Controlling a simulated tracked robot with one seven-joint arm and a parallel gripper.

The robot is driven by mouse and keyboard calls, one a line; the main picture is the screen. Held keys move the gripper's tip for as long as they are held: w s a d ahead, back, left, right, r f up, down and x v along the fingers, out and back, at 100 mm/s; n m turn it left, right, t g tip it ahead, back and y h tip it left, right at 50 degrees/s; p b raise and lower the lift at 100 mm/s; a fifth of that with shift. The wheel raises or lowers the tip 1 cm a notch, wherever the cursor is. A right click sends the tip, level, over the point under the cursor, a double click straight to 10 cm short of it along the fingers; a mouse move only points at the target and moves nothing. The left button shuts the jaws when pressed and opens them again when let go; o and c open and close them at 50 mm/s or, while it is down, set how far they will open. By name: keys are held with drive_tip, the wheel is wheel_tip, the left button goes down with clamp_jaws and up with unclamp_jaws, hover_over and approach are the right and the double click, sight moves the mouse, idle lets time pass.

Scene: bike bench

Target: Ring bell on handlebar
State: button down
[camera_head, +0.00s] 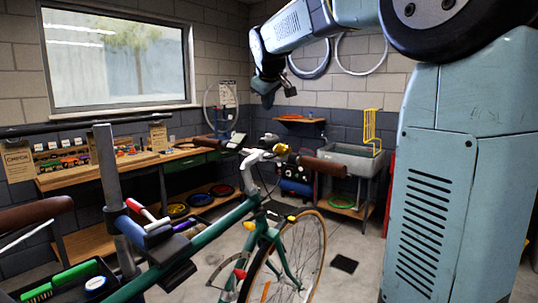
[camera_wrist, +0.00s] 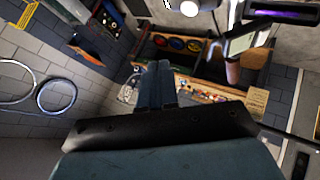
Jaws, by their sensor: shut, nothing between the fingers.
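The green bicycle (camera_head: 262,228) stands clamped in a repair stand, its handlebar (camera_head: 258,157) near the middle of the head view. A small brass-yellow bell (camera_head: 280,149) sits on the handlebar, just right of the stem. My gripper (camera_head: 268,101) hangs in the air above and slightly left of the bell in the head view, apart from it. Its fingers are shut and empty. In the wrist view my gripper (camera_wrist: 156,68) shows dark blue closed fingers. I cannot make out the bell in the wrist view.
Brown grips (camera_head: 325,165) end the handlebar. A workbench (camera_head: 75,176) stands under the window, and a sink (camera_head: 350,160) stands at the back right. Tools lie on the stand's tray (camera_head: 110,275) at front left. Wheel rims (camera_wrist: 55,96) hang on the wall. Air around my gripper is clear.

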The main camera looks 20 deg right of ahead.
wheel_tip(320, 180, up, 3)
drive_tip(key=g+y, duration=0.2)
drive_tip(key=g, duration=0.6)
hover_over(270, 155)
drive_tip(key=shift+s+a+r+n+g, duration=0.15)
drive_tip(key=shift+s+r+n+g, duration=0.15)
drive_tip(key=shift+g, duration=0.2)
wheel_tip(270, 155, down, 14)
idle(0.5)
